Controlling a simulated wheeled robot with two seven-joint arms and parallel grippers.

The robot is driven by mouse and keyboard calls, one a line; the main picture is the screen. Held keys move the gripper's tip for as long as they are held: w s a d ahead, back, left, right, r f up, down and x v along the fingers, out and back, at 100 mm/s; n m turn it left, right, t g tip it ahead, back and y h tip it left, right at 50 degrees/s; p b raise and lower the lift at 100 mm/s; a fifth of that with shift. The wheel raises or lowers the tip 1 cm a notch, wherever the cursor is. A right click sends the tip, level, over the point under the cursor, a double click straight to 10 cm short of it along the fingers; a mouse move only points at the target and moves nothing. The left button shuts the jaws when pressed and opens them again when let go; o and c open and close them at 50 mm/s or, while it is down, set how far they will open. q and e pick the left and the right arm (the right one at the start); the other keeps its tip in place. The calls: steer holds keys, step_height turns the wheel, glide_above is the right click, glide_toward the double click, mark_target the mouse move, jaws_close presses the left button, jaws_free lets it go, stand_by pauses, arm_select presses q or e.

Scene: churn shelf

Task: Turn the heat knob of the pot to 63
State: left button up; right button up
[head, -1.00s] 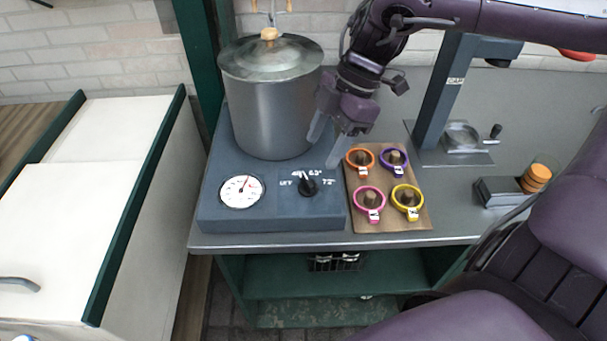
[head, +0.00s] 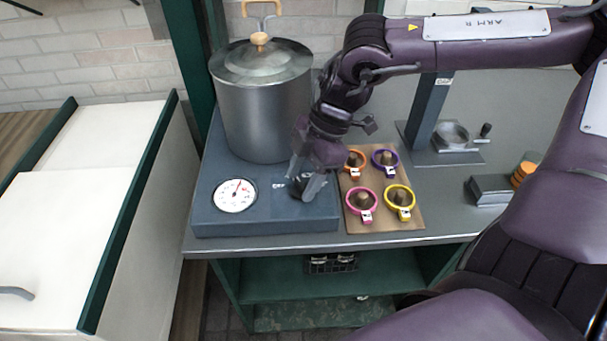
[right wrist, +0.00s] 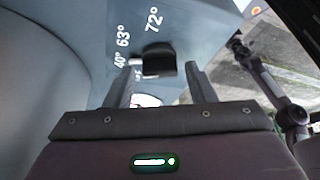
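The pot (head: 262,115) is a large grey lidded cylinder on a blue-grey base (head: 262,220). The base front holds a round white dial (head: 235,195) with a red needle and the black heat knob (right wrist: 159,61). In the right wrist view, marks 40°, 63° and 72° stand around the knob; a pale strip at its left side lies near 40°. My right gripper (head: 304,188) reaches down over the knob and partly hides it in the head view. In the right wrist view its open fingers (right wrist: 158,86) stand either side of the knob with gaps. My left gripper is not in view.
A wooden board (head: 384,222) with orange, purple, pink and yellow rings on pegs lies right of the base, close to my right gripper. A grey press-like stand (head: 432,112) is behind it. A dark holder (head: 490,190) with orange discs sits at right. A white cabinet (head: 70,215) stands left.

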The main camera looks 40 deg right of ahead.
steer(key=c, duration=0.8)
steer(key=m+t+b, duration=0.1)
steer(key=m, duration=0.2)
steer(key=shift+s+m+t, duration=0.1)
steer(key=shift+m+t, duration=0.2)
steer(key=shift+m, duration=0.1)
steer(key=m, duration=0.2)
steer(key=m+t+h, duration=0.1)
steer(key=m, duration=0.1)
steer(key=shift+a+m+h+b, duration=0.1)
steer(key=shift+m+h+b, duration=0.2)
steer(key=shift+m+b, duration=0.1)
steer(key=shift+t, duration=0.3)
steer(key=o, duration=1)
steer(key=shift+s, duration=0.1)
